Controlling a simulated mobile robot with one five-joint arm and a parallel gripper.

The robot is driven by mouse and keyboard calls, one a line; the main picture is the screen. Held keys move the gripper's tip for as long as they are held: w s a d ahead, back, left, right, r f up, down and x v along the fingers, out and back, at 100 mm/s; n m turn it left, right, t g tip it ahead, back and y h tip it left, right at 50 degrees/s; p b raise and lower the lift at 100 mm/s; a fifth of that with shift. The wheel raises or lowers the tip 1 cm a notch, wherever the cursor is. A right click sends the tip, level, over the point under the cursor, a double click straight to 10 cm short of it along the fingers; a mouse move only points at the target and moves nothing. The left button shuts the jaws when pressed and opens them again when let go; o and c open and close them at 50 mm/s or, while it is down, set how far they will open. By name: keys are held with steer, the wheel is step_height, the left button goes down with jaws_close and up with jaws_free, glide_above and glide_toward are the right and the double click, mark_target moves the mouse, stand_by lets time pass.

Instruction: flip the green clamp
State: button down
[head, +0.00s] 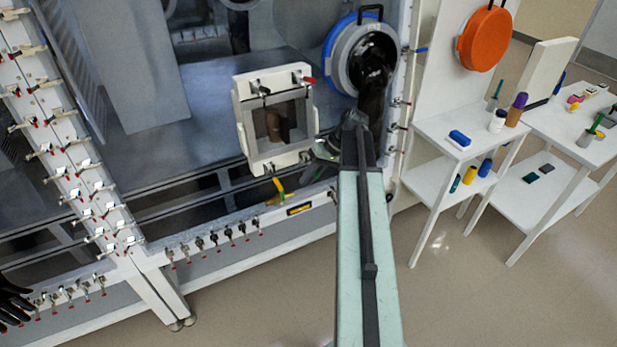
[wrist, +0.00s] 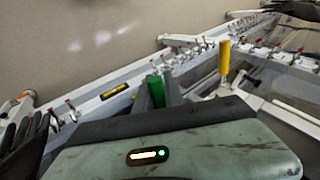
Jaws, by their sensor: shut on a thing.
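The green clamp's handle (wrist: 155,91) shows in the wrist view as a short green grip, standing up between the two dark fingers of my gripper (wrist: 156,98). The fingers are closed on it. The clamp's base and linkage are hidden behind the fingers and my wrist body.
A yellow-handled clamp (wrist: 224,64) stands close by on the right in the wrist view; it also shows in the head view (head: 279,187). The white port frame (head: 246,121) carries more clamps on top. White shelves (head: 440,132) with small items stand at right.

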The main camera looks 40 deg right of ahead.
steer(key=c, duration=1.4)
jaws_free()
steer(key=shift+c, duration=0.2)
steer(key=p+v, duration=0.6)
steer(key=v, duration=0.2)
steer(key=shift+f, duration=0.1)
